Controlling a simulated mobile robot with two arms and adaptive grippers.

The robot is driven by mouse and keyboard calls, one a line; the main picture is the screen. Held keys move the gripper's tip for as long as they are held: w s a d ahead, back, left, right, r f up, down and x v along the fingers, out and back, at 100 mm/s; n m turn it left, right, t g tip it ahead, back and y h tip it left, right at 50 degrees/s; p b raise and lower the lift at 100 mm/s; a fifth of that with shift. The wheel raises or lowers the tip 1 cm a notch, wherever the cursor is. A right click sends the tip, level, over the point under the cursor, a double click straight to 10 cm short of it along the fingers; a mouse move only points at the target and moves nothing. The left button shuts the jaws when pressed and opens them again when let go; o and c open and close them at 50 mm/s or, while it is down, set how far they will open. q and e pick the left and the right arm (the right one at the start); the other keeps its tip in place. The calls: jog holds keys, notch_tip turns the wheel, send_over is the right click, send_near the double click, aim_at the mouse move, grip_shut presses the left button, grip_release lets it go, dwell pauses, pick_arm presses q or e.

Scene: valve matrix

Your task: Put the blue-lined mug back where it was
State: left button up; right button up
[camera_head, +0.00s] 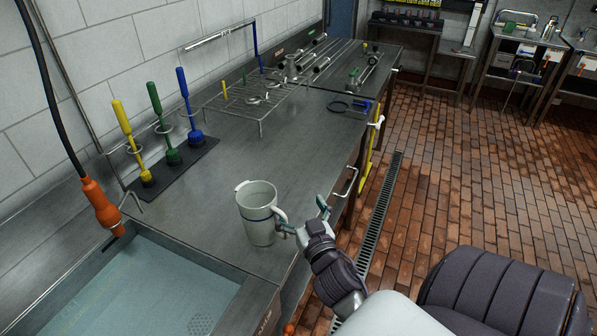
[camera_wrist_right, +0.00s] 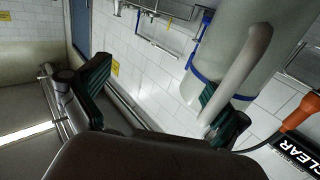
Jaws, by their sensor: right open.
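The blue-lined mug (camera_head: 257,222) is a pale grey-white mug with a thin blue band. It appears upright on the steel counter (camera_head: 215,225), close to the sink, with its handle toward the right. My right gripper (camera_head: 303,219) is open just right of the handle, one finger close to it and the other apart. In the right wrist view, the mug (camera_wrist_right: 232,55) fills the upper right. Its handle overlaps one finger of my right gripper (camera_wrist_right: 152,92); I cannot tell whether they touch. My left gripper is not in view.
The sink (camera_head: 150,292) lies at front left, with an orange-handled hose (camera_head: 102,207) above it. Yellow, green and blue brushes (camera_head: 165,138) stand in a rack at the wall. A wire rack (camera_head: 257,95) is farther back. The counter behind the mug is clear.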

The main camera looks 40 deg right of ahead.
notch_tip(320, 180, up, 10)
dwell(0.4)
jog(key=shift+f, duration=0.1)
grip_shut()
dwell(0.3)
dwell(0.3)
jog(key=s+a+f+n+y, duration=0.2)
jog(key=s+a+f+y, duration=0.1)
jog(key=a, duration=0.6)
jog(key=s+a+f+n+t+y, duration=0.1)
jog(key=s+a+f+n+y, duration=0.1)
jog(key=a, duration=0.7)
jog(key=s+f+y, duration=0.1)
jog(key=s, duration=0.1)
jog(key=shift+s+a+y, duration=0.35)
jog(key=shift+a+y, duration=0.05)
